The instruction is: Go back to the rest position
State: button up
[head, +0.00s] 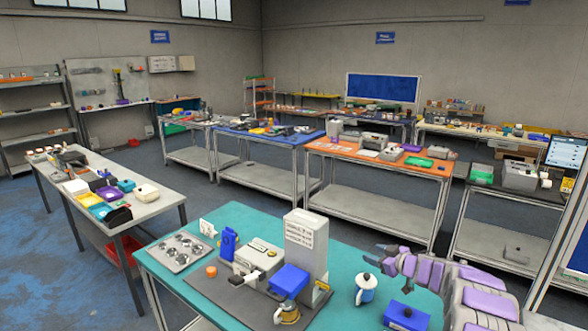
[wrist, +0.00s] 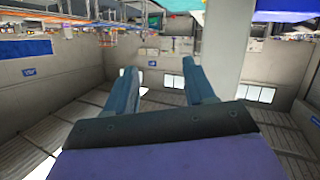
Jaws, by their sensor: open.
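My gripper (wrist: 162,84) is open and empty in the wrist view, its two blue-grey fingers apart with only the room's walls and ceiling between them. The wrist view is upside down. In the head view my purple and grey arm reaches in from the lower right, and its end is over the right side of the teal-topped table (head: 240,217). No object is in the gripper's grasp.
On the teal table are a machine with a tall grey tower (head: 306,245), a blue container (head: 289,281) and a metal tray (head: 178,251). A grey bench (head: 150,205) stands left. An orange-topped table (head: 380,160) is behind. The blue floor (head: 50,260) is clear at lower left.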

jog(key=s+d+r+m+t+h+b, duration=0.15)
jog(key=s+r+m+h, duration=0.35)
jog(key=r+h, duration=0.5)
jog(key=s+a+f+m+g+y+b, duration=0.1)
jog(key=s+a+f+g, duration=0.2)
jog(key=s, duration=1.6)
jog(key=s+a+f+m+g+b, duration=0.1)
jog(key=s+a+g, duration=0.6)
jog(key=s, duration=1.3)
jog(key=s+a+f+m+g+y+b, duration=0.1)
jog(key=s+a+f+g+b, duration=0.2)
jog(key=s, duration=1.6)
jog(key=a+f+g, duration=0.2)
jog(key=a, duration=0.1)
jog(key=shift+s+f+m+y, duration=0.3)
jog(key=shift+f, duration=0.05)
jog(key=shift+w+g, duration=0.1)
jog(key=shift+g, duration=0.15)
